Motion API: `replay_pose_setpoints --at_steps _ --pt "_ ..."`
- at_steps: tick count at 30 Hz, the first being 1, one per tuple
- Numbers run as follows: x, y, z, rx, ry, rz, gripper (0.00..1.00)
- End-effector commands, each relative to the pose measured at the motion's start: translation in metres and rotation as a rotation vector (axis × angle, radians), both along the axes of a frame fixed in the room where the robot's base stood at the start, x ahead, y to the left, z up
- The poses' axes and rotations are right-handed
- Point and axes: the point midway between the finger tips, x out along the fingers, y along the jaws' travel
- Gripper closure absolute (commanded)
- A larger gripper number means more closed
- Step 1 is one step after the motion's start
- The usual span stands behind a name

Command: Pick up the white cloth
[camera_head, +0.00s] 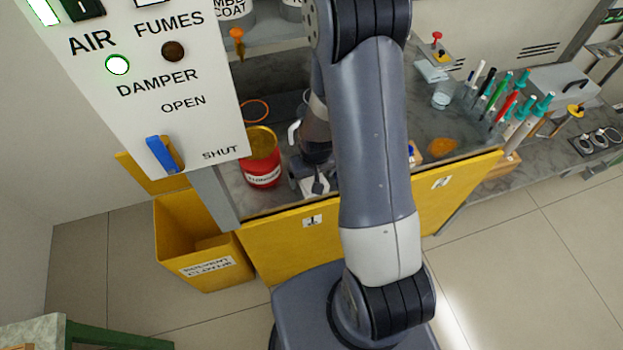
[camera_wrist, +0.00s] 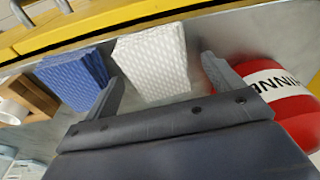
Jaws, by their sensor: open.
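The white cloth (camera_wrist: 153,62) lies folded on the grey worktop in the wrist view, textured and roughly square. It also shows in part in the head view (camera_head: 309,187), mostly covered by my gripper (camera_head: 313,184). In the wrist view my gripper (camera_wrist: 161,71) is open, with one finger on each side of the white cloth and nothing held. The left finger is near the gap between the white cloth and a folded blue cloth (camera_wrist: 73,77). The right finger is between the white cloth and a red can. I cannot tell how high the fingertips are above the worktop.
The red can (camera_head: 262,172) with a white label stands close to my gripper; it shows in the wrist view (camera_wrist: 293,108). A wooden holder (camera_wrist: 35,95) is beyond the blue cloth. The worktop's yellow front edge (camera_head: 285,240) is near. A yellow bin (camera_head: 172,230) stands below.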

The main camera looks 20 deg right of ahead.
Motion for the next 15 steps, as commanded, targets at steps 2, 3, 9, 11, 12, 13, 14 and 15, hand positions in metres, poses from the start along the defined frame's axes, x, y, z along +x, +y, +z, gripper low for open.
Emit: replay_pose_setpoints --at_steps 2,3,9,11,12,13,14,15 --pt "0.0 0.0 0.0001 0.0 0.0 0.0 0.14" --pt "0.0 0.0 0.0001 0.0 0.0 0.0 0.18" --pt "-0.0001 0.0 0.0002 0.0 0.0 0.0 0.34" --pt "-0.0001 0.0 0.0002 0.0 0.0 0.0 0.39" --pt "-0.0001 0.0 0.0002 0.0 0.0 0.0 0.42" --pt "-0.0001 0.0 0.0002 0.0 0.0 0.0 0.45" --pt "-0.0001 0.0 0.0002 0.0 0.0 0.0 0.47" --pt "-0.0001 0.0 0.0002 0.0 0.0 0.0 0.5"
